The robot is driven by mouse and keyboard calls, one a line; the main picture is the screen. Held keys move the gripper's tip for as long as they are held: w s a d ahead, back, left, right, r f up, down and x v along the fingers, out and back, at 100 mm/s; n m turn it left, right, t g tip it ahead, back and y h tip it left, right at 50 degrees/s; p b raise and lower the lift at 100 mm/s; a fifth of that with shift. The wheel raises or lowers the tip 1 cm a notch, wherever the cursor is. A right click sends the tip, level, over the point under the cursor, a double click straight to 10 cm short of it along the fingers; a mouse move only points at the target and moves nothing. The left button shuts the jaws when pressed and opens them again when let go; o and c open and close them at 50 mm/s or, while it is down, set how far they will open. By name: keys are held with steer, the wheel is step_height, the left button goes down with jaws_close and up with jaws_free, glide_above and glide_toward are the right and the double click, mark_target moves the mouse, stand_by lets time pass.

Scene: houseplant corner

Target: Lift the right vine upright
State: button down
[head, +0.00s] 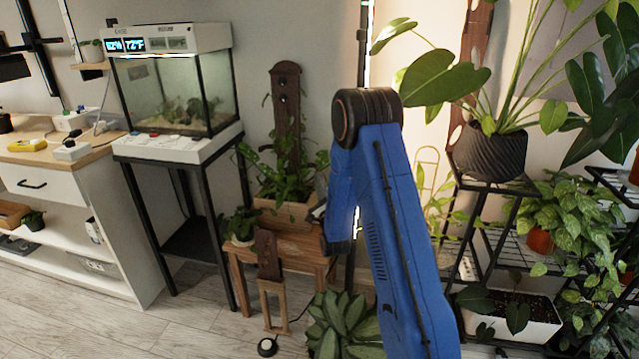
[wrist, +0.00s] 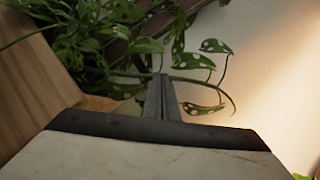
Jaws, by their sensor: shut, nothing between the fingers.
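A leafy plant with spotted green leaves (head: 288,178) grows in a wooden box planter (head: 285,213), with a dark wooden stake (head: 287,110) standing upright behind it. In the wrist view, a vine with spotted leaves (wrist: 204,109) extends to the right past my fingers and droops at its end. My gripper (wrist: 160,96) is shut and empty, its fingertips close to the vine stem in the picture. I cannot tell whether they touch it. In the head view my blue arm hides most of the gripper and part of the planter's right side.
The planter stands on a small wooden table (head: 290,243). A glass terrarium (head: 175,90) on a black stand is to the left. Potted plants on black shelves (head: 490,187) crowd the right. A broad-leaved plant (head: 342,325) is low in front. Bare floor lies at lower left.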

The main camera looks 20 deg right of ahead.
steer(key=w+a+r+n+g+y, duration=0.3)
steer(key=w+a+r+n, duration=0.2)
steer(key=a+n, duration=0.2)
steer(key=shift+a+r+n+y, duration=0.3)
steer(key=shift+r+n, duration=0.1)
steer(key=shift+n, duration=0.3)
steer(key=shift+w, duration=0.1)
stand_by(0.5)
